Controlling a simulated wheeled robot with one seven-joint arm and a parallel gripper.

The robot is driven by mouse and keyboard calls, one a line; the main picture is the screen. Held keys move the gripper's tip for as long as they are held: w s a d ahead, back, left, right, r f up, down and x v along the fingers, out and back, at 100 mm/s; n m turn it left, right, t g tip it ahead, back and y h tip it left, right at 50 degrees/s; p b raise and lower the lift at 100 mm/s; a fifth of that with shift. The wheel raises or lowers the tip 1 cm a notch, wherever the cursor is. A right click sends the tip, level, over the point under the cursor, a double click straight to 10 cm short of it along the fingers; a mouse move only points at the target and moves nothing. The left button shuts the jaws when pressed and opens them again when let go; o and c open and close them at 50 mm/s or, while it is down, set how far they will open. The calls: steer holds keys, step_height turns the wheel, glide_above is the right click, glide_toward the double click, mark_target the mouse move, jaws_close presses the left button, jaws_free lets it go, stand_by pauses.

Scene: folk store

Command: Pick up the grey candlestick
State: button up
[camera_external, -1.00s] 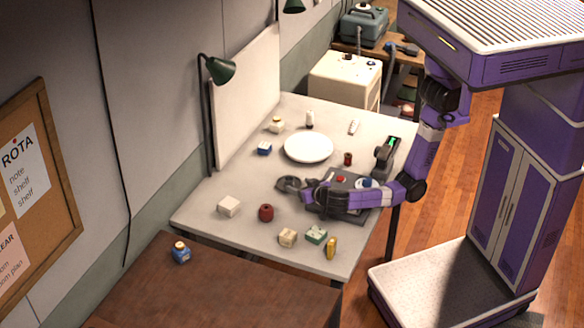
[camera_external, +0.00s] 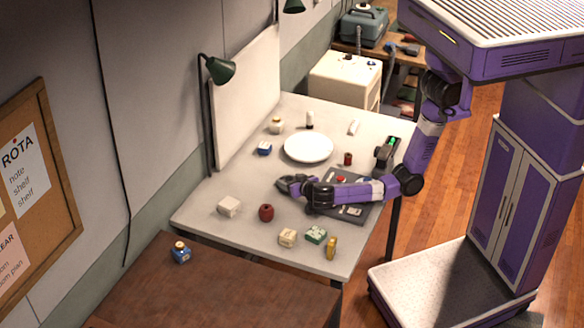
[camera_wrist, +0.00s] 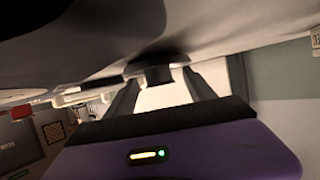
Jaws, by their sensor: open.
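In the wrist view a dark grey piece with a wide flange and short stem, apparently the grey candlestick (camera_wrist: 155,75), stands at the pale table surface, which fills the top of that rolled view. It lies in line with the gap between my two dark fingers; I cannot tell whether either touches it. My gripper (camera_external: 285,184) is open, low over the middle of the table in the external view, pointing left. There the candlestick cannot be told apart from the dark fingers. My gripper also shows in the wrist view (camera_wrist: 160,78).
A white plate (camera_external: 308,147) lies behind my gripper. A dark tray (camera_external: 352,211) lies under my forearm. A lamp (camera_external: 219,70) stands by the wall.

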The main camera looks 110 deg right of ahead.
jaws_close()
steer(key=shift+r, duration=0.1)
